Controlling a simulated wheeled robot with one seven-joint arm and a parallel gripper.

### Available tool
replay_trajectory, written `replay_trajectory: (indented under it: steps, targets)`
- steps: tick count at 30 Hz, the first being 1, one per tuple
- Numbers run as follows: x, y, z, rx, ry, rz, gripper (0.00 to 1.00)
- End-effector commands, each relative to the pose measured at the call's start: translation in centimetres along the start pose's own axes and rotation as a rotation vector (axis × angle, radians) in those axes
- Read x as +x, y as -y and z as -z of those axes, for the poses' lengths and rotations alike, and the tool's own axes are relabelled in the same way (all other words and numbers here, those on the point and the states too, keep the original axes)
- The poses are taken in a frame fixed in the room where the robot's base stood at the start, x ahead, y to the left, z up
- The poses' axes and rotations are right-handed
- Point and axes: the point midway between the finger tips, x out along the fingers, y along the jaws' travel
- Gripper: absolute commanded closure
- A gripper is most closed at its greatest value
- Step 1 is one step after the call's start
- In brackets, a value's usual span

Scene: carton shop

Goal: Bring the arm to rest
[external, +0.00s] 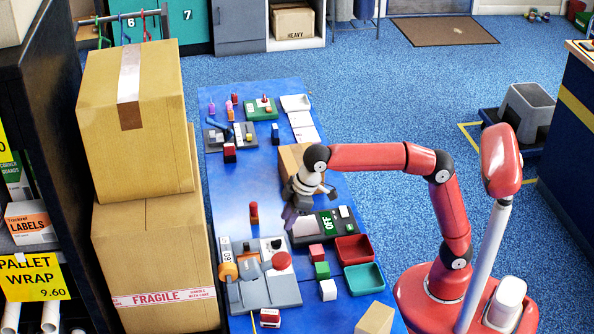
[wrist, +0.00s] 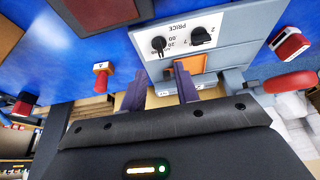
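My red arm reaches left from its base over the blue table (external: 232,170), bent at the elbow. My gripper (external: 289,218) hangs from its end above the middle of the table, near a carton and a dark panel marked OFF. In the wrist view, the two dark purple fingers of my gripper (wrist: 160,88) stand apart. I see nothing held between them. Beyond the fingertips is a grey panel (wrist: 225,30) marked PRICE with black knobs. Whether the fingertips touch anything is hard to tell, but in the external view they seem to be above the table.
A carton (external: 290,160) stands just behind my gripper. The OFF panel (external: 312,240), a red tray (external: 354,248) and a green tray (external: 363,279) lie to its right. A grey machine with a red knob (external: 281,261) is in front. Tall stacked boxes (external: 150,250) stand left of the table.

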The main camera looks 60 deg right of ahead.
Motion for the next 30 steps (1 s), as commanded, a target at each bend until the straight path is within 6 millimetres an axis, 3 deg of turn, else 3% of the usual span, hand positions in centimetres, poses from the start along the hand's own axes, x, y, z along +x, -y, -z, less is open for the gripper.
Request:
replay_trajectory:
  steps: [9, 11, 14, 17, 22, 27, 30]
  targets:
    - [-0.1, -0.2, -0.2, 0.003, 0.000, -0.003, 0.69]
    - [-0.5, -0.8, -0.8, 0.016, -0.001, -0.012, 0.69]
    - [-1.8, -2.9, -3.2, 0.064, -0.009, -0.046, 0.69]
    - [-3.6, -5.9, -7.8, 0.146, -0.016, -0.100, 0.69]
    - [-5.8, -10.2, -18.2, 0.323, -0.035, -0.196, 0.69]
    - [-5.9, -11.7, -29.2, 0.503, -0.059, -0.273, 0.69]
    - [-5.1, -11.5, -34.5, 0.592, -0.073, -0.304, 0.69]
